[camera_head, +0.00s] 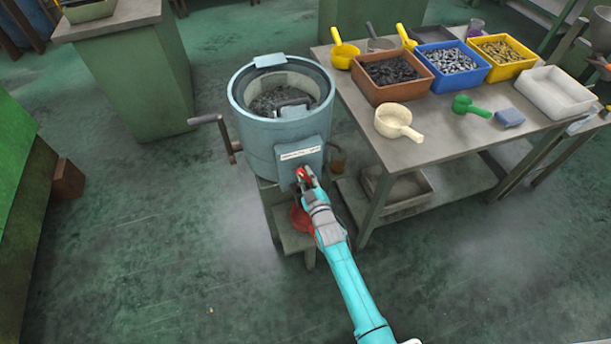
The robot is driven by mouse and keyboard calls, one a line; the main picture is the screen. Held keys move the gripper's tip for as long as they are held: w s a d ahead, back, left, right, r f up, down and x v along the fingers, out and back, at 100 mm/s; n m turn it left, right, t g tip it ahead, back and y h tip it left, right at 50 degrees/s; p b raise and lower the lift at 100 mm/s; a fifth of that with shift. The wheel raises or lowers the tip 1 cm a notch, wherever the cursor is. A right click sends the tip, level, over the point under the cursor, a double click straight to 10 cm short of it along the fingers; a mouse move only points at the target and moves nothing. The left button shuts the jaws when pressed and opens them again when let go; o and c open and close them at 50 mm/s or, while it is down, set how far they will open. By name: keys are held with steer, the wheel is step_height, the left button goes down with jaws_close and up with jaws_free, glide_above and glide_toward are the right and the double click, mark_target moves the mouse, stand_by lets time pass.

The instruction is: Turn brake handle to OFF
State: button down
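A blue-grey drum machine (262,140) stands on a low stand and holds dark small parts. A box with a white label (297,153) is on its front; the label's text is too small to read. A small red part (302,173), perhaps the brake handle, shows just below the label. My gripper (305,179) is right at this red part, and its fingers partly hide it. I cannot tell whether the fingers are closed on it. A grey crank (206,120) sticks out from the drum's left side. No OFF marking is readable.
A grey table (440,140) on the right carries brown (391,88), blue (452,78) and yellow (500,69) bins, a white tray (556,104) and scoops. A red bowl (301,220) sits beneath the drum's front. The green floor at left is mostly clear.

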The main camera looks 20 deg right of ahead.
steer(key=shift+m, duration=0.4)
steer(key=m, duration=0.5)
steer(key=shift+a+m, duration=0.1)
steer(key=shift+m, duration=0.3)
steer(key=m, duration=0.6)
steer(key=shift+m, duration=0.3)
steer(key=c, duration=1)
jaws_free()
steer(key=s, duration=1.2)
